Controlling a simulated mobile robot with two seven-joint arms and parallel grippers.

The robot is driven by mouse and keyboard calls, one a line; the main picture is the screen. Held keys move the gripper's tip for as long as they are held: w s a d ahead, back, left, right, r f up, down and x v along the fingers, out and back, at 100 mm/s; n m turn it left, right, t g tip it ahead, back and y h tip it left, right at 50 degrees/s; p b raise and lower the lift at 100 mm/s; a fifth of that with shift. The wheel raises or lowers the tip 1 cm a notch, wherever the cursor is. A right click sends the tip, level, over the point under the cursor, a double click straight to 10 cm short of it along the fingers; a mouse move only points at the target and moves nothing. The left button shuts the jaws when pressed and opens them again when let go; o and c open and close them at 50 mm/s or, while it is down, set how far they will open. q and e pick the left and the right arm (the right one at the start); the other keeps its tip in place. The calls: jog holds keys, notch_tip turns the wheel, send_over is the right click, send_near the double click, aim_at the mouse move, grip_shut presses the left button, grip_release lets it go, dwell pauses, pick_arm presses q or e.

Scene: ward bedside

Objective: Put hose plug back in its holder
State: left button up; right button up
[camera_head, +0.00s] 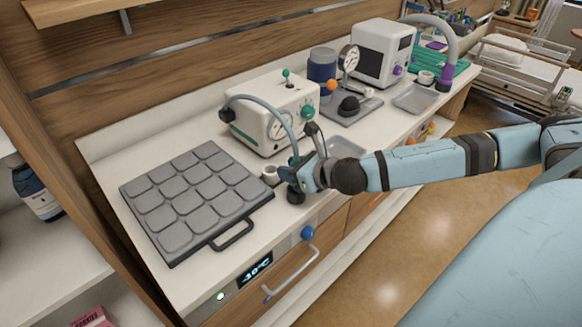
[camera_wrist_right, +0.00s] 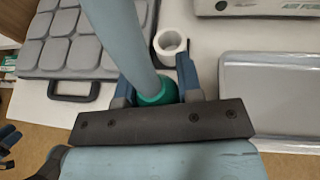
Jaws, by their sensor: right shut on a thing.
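A blue-grey hose (camera_head: 262,103) arcs from the left side of a white device (camera_head: 275,115) down to my right gripper. My right gripper (camera_head: 297,182) is shut on the green hose plug (camera_wrist_right: 158,94) at the hose's end, seen between the fingers in the right wrist view. The hose (camera_wrist_right: 125,40) crosses that view in front of the left finger. The white ring-shaped holder (camera_head: 270,175) stands on the counter just left of the gripper. In the right wrist view the holder (camera_wrist_right: 170,44) is just beyond the plug, apart from it, its opening empty.
A grey tray of square pads (camera_head: 190,195) with a handle lies left of the holder. A shallow metal tray (camera_head: 346,147) lies to the right, partly behind my arm. A gauge stand (camera_head: 350,105) and another white device (camera_head: 383,52) stand farther back. The counter's front edge is close.

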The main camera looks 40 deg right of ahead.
pick_arm(q)
jog(key=shift+f+b, duration=0.6)
jog(key=shift+f, duration=0.05)
pick_arm(e)
jog(key=shift+f, duration=1.2)
jog(key=o, duration=1)
jog(key=shift+s+d, duration=0.1)
jog(key=shift+s, duration=0.2)
pick_arm(q)
jog(key=shift+w+d+n+b, duration=0.2)
jog(key=shift+d+n+b, duration=0.1)
jog(key=shift+b, duration=0.4)
pick_arm(e)
jog(key=v, duration=1.3)
jog(key=shift+s+r, duration=0.1)
